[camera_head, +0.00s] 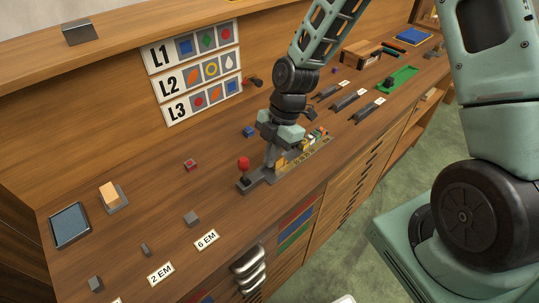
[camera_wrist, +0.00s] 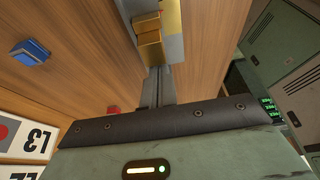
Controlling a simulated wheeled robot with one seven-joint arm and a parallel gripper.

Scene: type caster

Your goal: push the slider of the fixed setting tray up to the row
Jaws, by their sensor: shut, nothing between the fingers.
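The setting tray (camera_head: 305,158) lies along the front of the bench, a narrow tray with a yellow marked edge. A row of small coloured and brass-like blocks (camera_head: 312,138) stands in its right part. A grey base with a red ball knob (camera_head: 243,163) is at its left end. I cannot tell which part is the slider; my gripper may hide it. My gripper (camera_head: 269,165) is shut and empty, pointing down at the tray's left part, right of the red knob. In the wrist view its fingers (camera_wrist: 157,85) reach a brass-like block (camera_wrist: 151,50); contact is unclear.
A blue block (camera_head: 249,132) and a small red piece (camera_head: 190,164) lie behind and left of the tray. Grey blocks (camera_head: 192,218) and label cards (camera_head: 207,239) lie at front left. Dark rails (camera_head: 345,101) and a green tray (camera_head: 397,80) are farther right.

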